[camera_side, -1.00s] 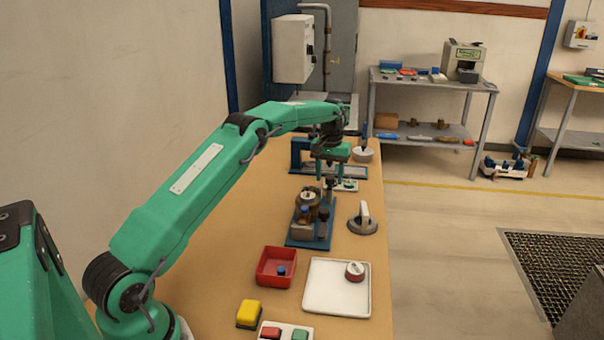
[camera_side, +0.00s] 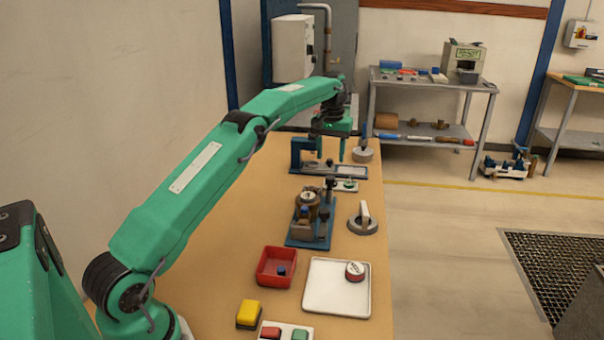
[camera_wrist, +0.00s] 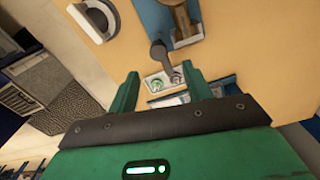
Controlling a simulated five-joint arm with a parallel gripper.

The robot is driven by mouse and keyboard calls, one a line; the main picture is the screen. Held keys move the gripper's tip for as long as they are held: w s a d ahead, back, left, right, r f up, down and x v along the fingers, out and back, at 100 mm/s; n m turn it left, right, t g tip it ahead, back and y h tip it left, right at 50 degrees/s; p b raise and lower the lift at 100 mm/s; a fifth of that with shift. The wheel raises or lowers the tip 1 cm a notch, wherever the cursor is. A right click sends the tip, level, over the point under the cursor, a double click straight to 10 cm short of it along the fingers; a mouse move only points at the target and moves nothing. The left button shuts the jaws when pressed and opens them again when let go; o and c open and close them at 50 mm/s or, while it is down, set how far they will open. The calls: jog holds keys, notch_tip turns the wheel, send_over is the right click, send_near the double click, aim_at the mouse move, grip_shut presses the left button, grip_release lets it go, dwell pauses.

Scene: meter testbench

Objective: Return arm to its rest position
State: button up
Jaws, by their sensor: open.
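My gripper (camera_side: 331,146) is raised above the far end of the wooden bench (camera_side: 215,225), with its fingers pointing down. It is open and holds nothing. In the wrist view my gripper's two green fingers (camera_wrist: 165,92) stand apart, with a small plate with a green button (camera_wrist: 158,82) seen between them. My arm is stretched out over the bench, away from its base. The meter fixture on its blue base (camera_side: 311,222) stands on the bench nearer than my gripper, clear of it.
A blue-framed fixture (camera_side: 300,155) stands under my gripper.

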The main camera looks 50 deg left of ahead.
jog(key=shift+r, duration=0.15)
jog(key=shift+d+r, duration=0.2)
jog(key=shift+r, duration=0.2)
jog(key=s+d+r+m+t, duration=0.3)
jog(key=s+d+r, duration=1)
jog(key=s+r, duration=0.2)
jog(key=s+d+f+m+t, duration=0.1)
jog(key=s+d+f, duration=0.1)
jog(key=s, duration=0.6)
jog(key=s+d+f+m, duration=0.1)
jog(key=s+d+f, duration=0.2)
jog(key=s, duration=0.4)
jog(key=s+d+f+m+t, duration=0.1)
jog(key=s+d+f+m, duration=0.1)
jog(key=s, duration=0.6)
jog(key=shift+s+d+f+t, duration=0.2)
jog(key=shift+s+d+t, duration=0.15)
jog(key=shift+d, duration=0.35)
